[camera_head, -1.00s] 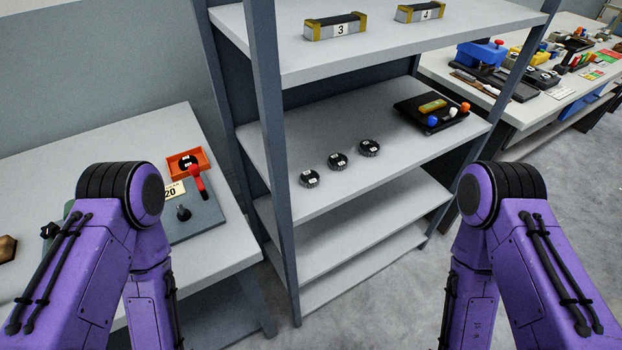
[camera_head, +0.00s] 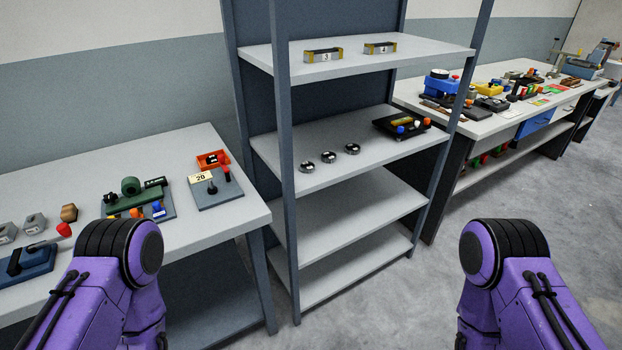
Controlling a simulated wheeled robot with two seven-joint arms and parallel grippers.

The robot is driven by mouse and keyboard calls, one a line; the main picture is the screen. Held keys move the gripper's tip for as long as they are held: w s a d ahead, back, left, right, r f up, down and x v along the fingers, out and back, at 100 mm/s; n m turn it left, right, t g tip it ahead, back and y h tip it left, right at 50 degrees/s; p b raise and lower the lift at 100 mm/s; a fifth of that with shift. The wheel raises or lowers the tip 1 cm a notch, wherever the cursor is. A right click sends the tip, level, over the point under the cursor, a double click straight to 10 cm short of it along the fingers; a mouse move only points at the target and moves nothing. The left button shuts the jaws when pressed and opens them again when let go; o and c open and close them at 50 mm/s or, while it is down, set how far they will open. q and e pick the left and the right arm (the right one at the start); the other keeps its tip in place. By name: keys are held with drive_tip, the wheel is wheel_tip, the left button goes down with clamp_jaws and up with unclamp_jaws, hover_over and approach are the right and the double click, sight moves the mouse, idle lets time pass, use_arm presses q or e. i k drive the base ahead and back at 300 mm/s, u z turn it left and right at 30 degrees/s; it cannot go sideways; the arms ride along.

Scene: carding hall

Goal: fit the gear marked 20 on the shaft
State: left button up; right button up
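Three dark round gears with pale labels stand in a row on the middle shelf: a left one (camera_head: 307,167), a middle one (camera_head: 328,157) and a right one (camera_head: 352,149). Their marks are too small to read. On the left table lies a grey plate (camera_head: 217,192) with a card reading 20 (camera_head: 201,178), a short dark upright shaft (camera_head: 212,188) and a red-handled lever (camera_head: 227,174). An orange tray (camera_head: 212,160) behind it holds a dark item. My two purple arms show at the lower left and lower right; both grippers are out of the picture.
The grey shelf unit (camera_head: 340,213) stands right of the left table (camera_head: 190,222), its posts framing the shelves. A black tray (camera_head: 405,130) shares the gears' shelf. Green equipment (camera_head: 140,193) sits left of the plate. A cluttered bench (camera_head: 510,122) stands at right. Floor at right is clear.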

sight(309, 167)
drive_tip(key=z, duration=1.1)
drive_tip(key=i, duration=1.1)
drive_tip(key=u, duration=2)
